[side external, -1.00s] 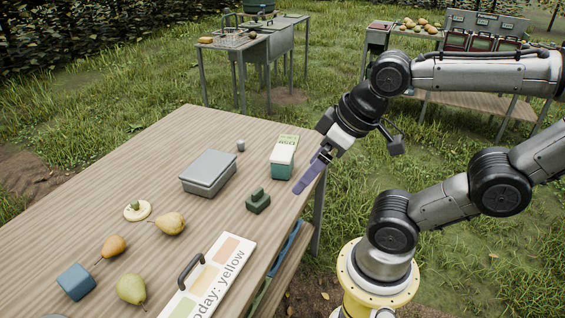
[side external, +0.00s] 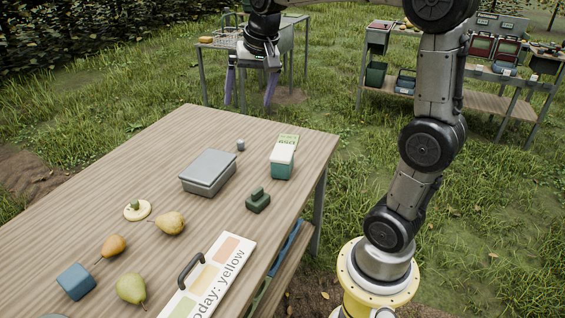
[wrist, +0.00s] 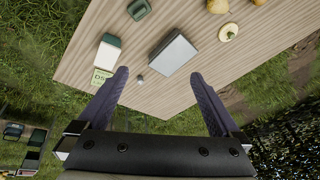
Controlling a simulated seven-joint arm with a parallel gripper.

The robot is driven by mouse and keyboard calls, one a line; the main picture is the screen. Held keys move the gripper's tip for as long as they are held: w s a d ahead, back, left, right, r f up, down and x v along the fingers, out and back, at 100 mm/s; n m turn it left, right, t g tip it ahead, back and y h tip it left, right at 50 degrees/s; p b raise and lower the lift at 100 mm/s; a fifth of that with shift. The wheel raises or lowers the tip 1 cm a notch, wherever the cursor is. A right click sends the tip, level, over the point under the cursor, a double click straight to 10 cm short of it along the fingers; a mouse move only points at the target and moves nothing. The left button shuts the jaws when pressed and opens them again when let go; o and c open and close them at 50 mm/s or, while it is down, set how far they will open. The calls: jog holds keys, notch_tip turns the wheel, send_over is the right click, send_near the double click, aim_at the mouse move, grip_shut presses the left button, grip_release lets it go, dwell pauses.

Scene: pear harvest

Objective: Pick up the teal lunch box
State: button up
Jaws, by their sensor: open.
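A grey lidded box (side external: 208,172), shaped like a lunch box, lies flat on the wooden table; it also shows in the wrist view (wrist: 172,55). A teal box with a white top (side external: 282,168) and a pale green label stands near the table's right edge; the wrist view shows it at the left (wrist: 106,56). I cannot tell for sure which is the teal lunch box. My gripper (side external: 250,93) is raised past the table's far edge, fingers down, spread and empty. In the wrist view, the grey box lies ahead, between the lines of the fingertips (wrist: 159,76).
A small grey cube (side external: 241,145), a dark green block (side external: 258,201), a cream disc (side external: 137,210), several pears (side external: 170,224), a blue cube (side external: 76,281) and a handled sign board (side external: 222,272) share the wooden table (side external: 110,175). Other tables stand behind on grass.

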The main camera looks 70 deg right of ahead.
jog(key=w+d+f+m+g, duration=0.1)
jog(key=w+d+f, duration=0.1)
jog(key=d, duration=0.2)
jog(key=w+d+f+m, duration=0.1)
jog(key=w+d+f, duration=0.1)
jog(key=d+f, duration=0.15)
jog(key=m+g+y, duration=0.1)
jog(key=m+g, duration=0.2)
jog(key=m, duration=0.1)
send_near(282, 151)
jog(key=shift+s+d, duration=0.1)
notch_tip(282, 151, down, 7)
jog(key=shift+f, duration=0.25)
jog(key=shift+n, duration=0.3)
jog(key=shift+s+f, duration=0.15)
jog(key=shift+f, duration=2.75)
jog(key=shift+c, duration=0.2)
jog(key=c, duration=1.4)
jog(key=shift+r, duration=0.1)
jog(key=shift+c, duration=0.6)
